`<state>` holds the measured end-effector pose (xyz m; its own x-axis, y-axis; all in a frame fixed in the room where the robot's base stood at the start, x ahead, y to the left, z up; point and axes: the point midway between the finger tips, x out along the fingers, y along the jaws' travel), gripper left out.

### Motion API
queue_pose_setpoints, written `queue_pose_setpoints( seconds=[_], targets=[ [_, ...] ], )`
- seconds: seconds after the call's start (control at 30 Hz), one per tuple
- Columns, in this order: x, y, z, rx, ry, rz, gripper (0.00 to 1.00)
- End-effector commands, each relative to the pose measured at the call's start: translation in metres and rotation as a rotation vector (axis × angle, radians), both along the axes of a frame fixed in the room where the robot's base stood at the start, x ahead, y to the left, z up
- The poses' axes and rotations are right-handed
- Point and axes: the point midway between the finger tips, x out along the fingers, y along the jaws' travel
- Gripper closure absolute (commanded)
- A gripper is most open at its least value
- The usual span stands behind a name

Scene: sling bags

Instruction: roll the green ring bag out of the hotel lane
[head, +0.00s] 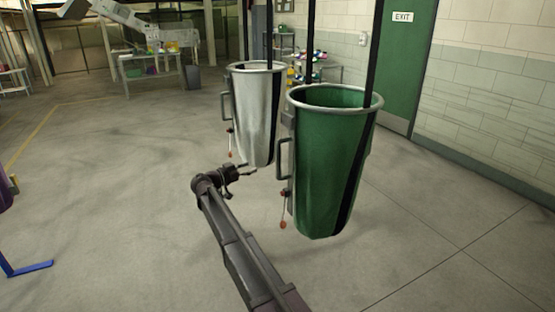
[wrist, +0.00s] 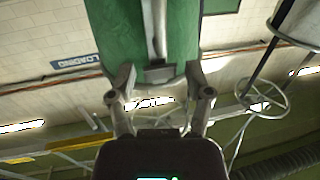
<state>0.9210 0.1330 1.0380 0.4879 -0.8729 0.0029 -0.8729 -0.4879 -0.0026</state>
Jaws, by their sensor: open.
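The green ring bag (head: 325,165) hangs from dark straps right of centre in the head view, open at the top with a pale metal rim. A grey handle (head: 280,156) stands out on its left side, with a red-tipped cord below. My gripper (head: 246,171) is left of the bag, at about the height of the handle's lower end, and looks apart from it. In the wrist view my gripper (wrist: 160,80) is open, and the green bag (wrist: 115,35) fills the upper middle. The handle (wrist: 155,30) runs down towards the gap between the fingertips; contact cannot be made out.
A white ring bag (head: 253,115) hangs just behind and left of the green one. A green door (head: 407,65) and a block wall stand at the right. A table (head: 152,75) is far back.

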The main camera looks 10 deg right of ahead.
Motion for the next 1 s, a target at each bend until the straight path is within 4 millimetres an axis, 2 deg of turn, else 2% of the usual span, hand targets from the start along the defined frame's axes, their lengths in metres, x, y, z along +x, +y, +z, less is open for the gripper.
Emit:
queue_pose_setpoints(
  seconds=[0.27, 0.47, 0.67, 1.0],
  targets=[
    [0.001, -0.001, 0.000, 0.001, 0.003, 0.000, 0.35],
    [0.006, -0.011, 0.000, 0.001, 0.003, -0.001, 0.35],
    [0.017, -0.030, 0.000, 0.001, 0.004, -0.001, 0.35],
    [0.042, -0.075, 0.000, 0.001, 0.004, -0.001, 0.35]
  ],
)
